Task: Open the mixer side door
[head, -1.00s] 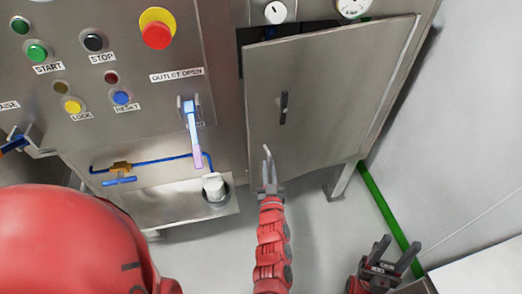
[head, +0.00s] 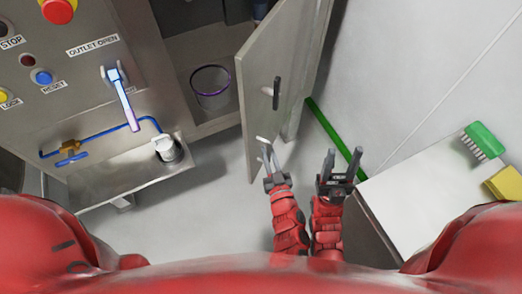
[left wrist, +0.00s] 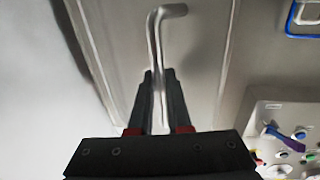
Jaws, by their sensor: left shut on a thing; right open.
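The mixer side door (head: 290,50) is a grey metal panel with a black handle (head: 277,92). It stands wide open, swung out to the right, and the cabinet inside shows on its left. My left gripper (head: 266,155) is by the door's lower end, shut on a bent silver rod (head: 261,140). In the left wrist view the rod (left wrist: 158,40) stands out past the fingers, its tip bent right. I cannot tell whether it touches the door. My right gripper (head: 337,168) is open and empty, just right of the left one.
A white container with a purple rim (head: 211,97) stands in the cabinet. The control panel (head: 60,75) with a blue-tipped lever (head: 119,95) and a drain tray (head: 100,185) are at left. A white-topped surface (head: 430,190) with a green brush (head: 484,141) is at right.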

